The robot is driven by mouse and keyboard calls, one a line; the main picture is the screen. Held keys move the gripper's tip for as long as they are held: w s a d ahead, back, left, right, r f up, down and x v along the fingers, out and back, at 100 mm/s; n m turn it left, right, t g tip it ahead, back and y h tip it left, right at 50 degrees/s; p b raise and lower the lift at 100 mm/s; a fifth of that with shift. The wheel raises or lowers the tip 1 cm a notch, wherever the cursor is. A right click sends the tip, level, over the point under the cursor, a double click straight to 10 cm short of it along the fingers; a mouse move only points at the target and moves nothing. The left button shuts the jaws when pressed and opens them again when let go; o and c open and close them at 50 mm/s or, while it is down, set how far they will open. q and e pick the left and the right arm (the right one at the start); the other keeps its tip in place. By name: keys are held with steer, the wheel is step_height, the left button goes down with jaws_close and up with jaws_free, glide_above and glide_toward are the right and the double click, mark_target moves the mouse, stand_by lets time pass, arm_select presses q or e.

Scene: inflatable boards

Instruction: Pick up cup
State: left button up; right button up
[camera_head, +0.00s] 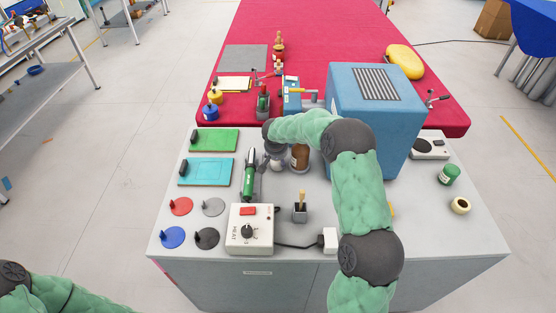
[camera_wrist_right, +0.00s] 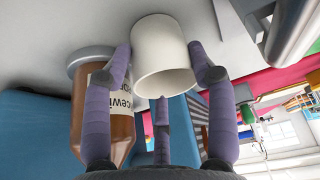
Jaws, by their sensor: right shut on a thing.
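A plain white cup (camera_wrist_right: 160,45) sits between the purple fingers of my right gripper (camera_wrist_right: 163,75) in the right wrist view. One finger lies along each side of it and a third finger shows below it. The gripper is shut on the cup. In the head view my right gripper (camera_head: 275,152) is over the middle of the grey table, and the cup there is mostly hidden by the gripper and arm. Only part of my left arm shows at the lower left; its gripper is out of view.
A brown labelled bottle (camera_wrist_right: 118,105) stands close beside the cup; it also shows in the head view (camera_head: 299,158). A green-handled tool (camera_head: 249,175) is left of the gripper. A large blue box (camera_head: 372,105) is to the right. A white heater unit (camera_head: 249,230) is in front.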

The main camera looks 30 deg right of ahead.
steer(key=shift+s+a+f, duration=0.15)
steer(key=shift+s, duration=0.05)
steer(key=shift+s+a+r, duration=0.2)
steer(key=shift+s+r, duration=0.05)
steer(key=shift+r, duration=0.2)
steer(key=shift+s+a+r, duration=0.2)
steer(key=shift+s+r, duration=0.05)
steer(key=shift+r, duration=0.15)
steer(key=shift+s+a+r+p, duration=0.25)
steer(key=shift+s+a+r, duration=0.9)
steer(key=shift+s, duration=0.45)
steer(key=shift+s+a+r+p, duration=0.2)
steer(key=shift+s+a+r, duration=0.75)
steer(key=shift+s+a, duration=0.55)
steer(key=shift+s+a+r+p, duration=0.25)
steer(key=shift+s+a+r, duration=0.85)
steer(key=shift+s, duration=0.55)
